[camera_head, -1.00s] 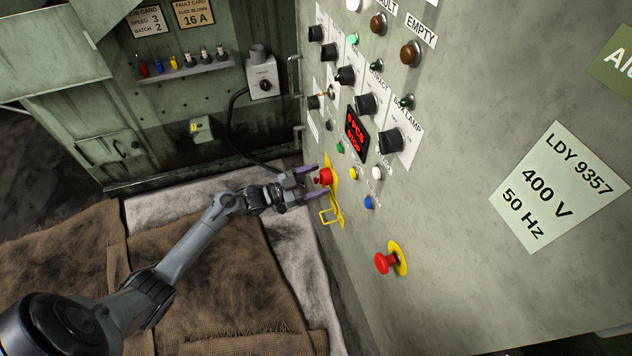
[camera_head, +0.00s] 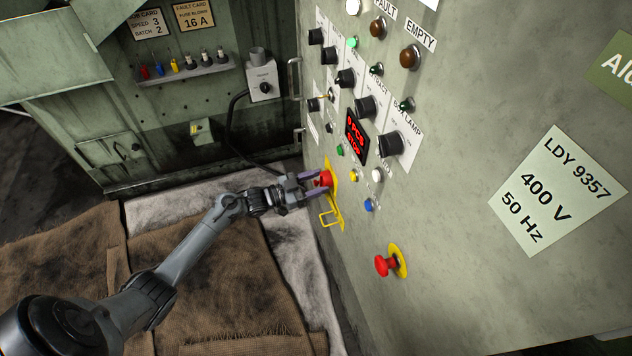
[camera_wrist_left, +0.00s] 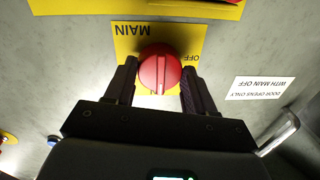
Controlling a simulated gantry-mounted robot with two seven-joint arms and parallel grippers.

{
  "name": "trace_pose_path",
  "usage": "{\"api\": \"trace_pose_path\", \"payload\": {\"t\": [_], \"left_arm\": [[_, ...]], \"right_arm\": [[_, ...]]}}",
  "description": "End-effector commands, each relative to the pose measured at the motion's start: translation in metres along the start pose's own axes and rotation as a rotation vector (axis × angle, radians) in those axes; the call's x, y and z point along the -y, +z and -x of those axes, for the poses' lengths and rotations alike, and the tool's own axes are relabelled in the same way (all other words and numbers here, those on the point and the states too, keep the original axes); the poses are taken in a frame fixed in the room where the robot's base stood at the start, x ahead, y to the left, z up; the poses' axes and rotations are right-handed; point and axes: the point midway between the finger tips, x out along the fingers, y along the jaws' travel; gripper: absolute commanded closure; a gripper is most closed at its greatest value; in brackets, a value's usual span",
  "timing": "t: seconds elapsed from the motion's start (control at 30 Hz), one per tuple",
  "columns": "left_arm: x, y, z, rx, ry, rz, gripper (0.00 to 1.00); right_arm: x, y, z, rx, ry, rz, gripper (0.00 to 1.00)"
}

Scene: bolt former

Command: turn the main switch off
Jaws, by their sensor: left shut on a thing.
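The main switch is a red rotary knob (camera_wrist_left: 160,69) on a yellow plate (camera_wrist_left: 193,33) marked MAIN and OFF, upside down in the left wrist view. In the head view the red knob (camera_head: 325,179) sits low on the left edge of the control panel. My left gripper (camera_head: 316,186) reaches it from the left. Its two dark fingers (camera_wrist_left: 159,84) lie on either side of the knob and are shut on it. The knob's pointer direction is hard to tell. My right gripper is not in view.
A yellow hasp (camera_head: 331,217) sticks out just below the switch. A red emergency button (camera_head: 386,265) stands out lower right. Black knobs, small buttons and a red-lit display (camera_head: 356,137) fill the panel above. A door handle (camera_wrist_left: 280,134) is near the switch.

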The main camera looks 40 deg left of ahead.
Motion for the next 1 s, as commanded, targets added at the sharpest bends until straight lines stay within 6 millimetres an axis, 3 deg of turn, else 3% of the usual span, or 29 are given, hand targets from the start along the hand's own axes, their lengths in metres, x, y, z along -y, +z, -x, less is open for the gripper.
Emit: {"api": "trace_pose_path", "payload": {"t": [0.37,1.0], "left_arm": [[0.000,-0.006,0.000,0.017,0.002,0.219,0.76],[0.001,-0.005,0.000,0.060,0.008,0.821,0.76]], "right_arm": [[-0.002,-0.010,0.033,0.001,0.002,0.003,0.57],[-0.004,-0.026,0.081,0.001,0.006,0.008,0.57]]}}
